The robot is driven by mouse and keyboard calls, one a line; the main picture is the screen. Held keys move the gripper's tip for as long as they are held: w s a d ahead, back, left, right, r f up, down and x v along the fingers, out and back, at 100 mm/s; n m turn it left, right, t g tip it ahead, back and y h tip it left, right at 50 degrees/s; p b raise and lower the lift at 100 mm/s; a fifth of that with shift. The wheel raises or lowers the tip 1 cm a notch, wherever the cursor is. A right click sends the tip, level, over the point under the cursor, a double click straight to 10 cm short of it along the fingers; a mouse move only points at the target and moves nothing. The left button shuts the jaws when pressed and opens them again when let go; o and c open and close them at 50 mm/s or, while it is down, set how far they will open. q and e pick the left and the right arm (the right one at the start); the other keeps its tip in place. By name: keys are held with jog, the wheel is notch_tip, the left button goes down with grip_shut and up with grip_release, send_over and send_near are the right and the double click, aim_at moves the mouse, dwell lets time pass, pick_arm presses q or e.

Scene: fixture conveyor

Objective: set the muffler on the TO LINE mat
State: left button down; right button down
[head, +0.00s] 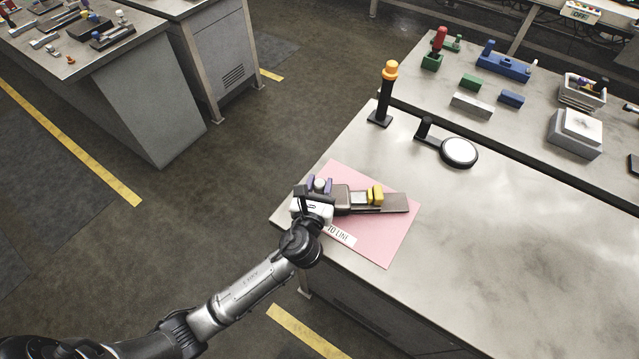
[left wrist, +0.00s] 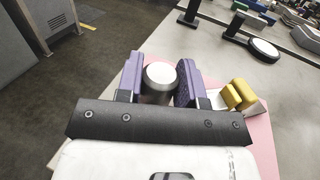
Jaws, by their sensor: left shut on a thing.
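The pink TO LINE mat (head: 395,243) lies at the table's near left corner, its white label partly behind my left gripper. My left gripper (head: 320,185) is over the mat's left part, its purple fingers shut on a short grey cylinder with a white top, apparently the muffler (head: 319,184). In the left wrist view the muffler (left wrist: 160,74) sits upright between the fingers. Its lower end is hidden, so I cannot tell whether it touches anything. A brown-grey fixture (head: 396,203) with yellow blocks (head: 375,195) lies on the mat, just right of the gripper. My right gripper is out of view.
A black post with an orange top (head: 386,95) and a round white disc on a black arm (head: 459,152) stand behind the mat. Several fixtures and blocks, including a grey box (head: 575,135), fill the far strip. The table right of the mat is clear.

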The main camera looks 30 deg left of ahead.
pick_arm(q)
jog(key=shift+f, duration=0.35)
jog(key=c, duration=0.8)
grip_release()
jog(key=shift+o, duration=0.6)
jog(key=shift+f, duration=0.1)
jog(key=p+v, duration=0.1)
jog(key=v, duration=1.3)
